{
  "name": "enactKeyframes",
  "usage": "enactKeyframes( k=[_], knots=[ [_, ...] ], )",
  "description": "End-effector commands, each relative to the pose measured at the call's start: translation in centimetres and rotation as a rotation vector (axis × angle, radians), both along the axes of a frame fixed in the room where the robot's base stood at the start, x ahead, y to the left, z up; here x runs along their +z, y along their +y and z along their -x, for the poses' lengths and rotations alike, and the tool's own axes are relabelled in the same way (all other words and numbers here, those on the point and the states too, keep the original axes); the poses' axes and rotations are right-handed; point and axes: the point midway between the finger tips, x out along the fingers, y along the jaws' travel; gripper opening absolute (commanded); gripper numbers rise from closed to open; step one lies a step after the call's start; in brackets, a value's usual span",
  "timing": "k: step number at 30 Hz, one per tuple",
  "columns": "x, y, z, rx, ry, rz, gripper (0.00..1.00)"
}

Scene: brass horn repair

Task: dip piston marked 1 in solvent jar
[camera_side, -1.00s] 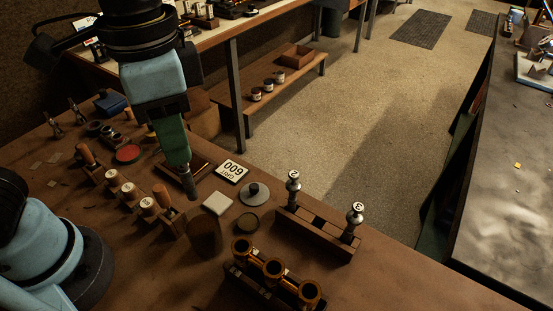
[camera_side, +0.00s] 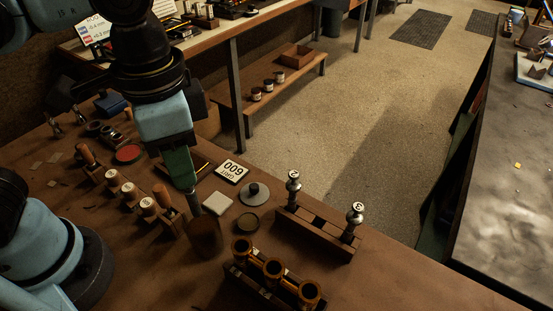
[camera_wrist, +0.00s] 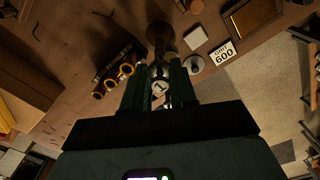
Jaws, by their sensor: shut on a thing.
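My gripper (camera_side: 188,186) is shut on the piston marked 1 (camera_wrist: 160,88), holding it nearly upright with its numbered top towards the wrist camera. In the side view the grey piston body (camera_side: 193,203) hangs below the green fingers. The dark brown solvent jar (camera_side: 205,242) stands open on the bench directly below; it also shows in the wrist view (camera_wrist: 161,38). The piston's lower end is at the jar's mouth. I cannot tell how far it is inside, and the liquid is hidden.
A wooden rack (camera_side: 315,235) holds pistons 2 and 3 to the right. A block with three brass tubes (camera_side: 273,272) stands in front. A pale square block (camera_side: 217,203), a grey knobbed disc (camera_side: 254,194) and a grit 600 card (camera_side: 231,172) lie close by. Wooden-handled tools (camera_side: 140,200) stand left.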

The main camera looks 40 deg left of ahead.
Motion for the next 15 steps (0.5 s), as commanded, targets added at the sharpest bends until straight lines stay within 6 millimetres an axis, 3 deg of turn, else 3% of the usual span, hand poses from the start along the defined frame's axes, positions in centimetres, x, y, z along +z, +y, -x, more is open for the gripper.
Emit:
enactKeyframes(
  k=[15],
  knots=[
    [-4.7,0.0,0.0,0.0,0.0,0.0,0.0]
  ],
)
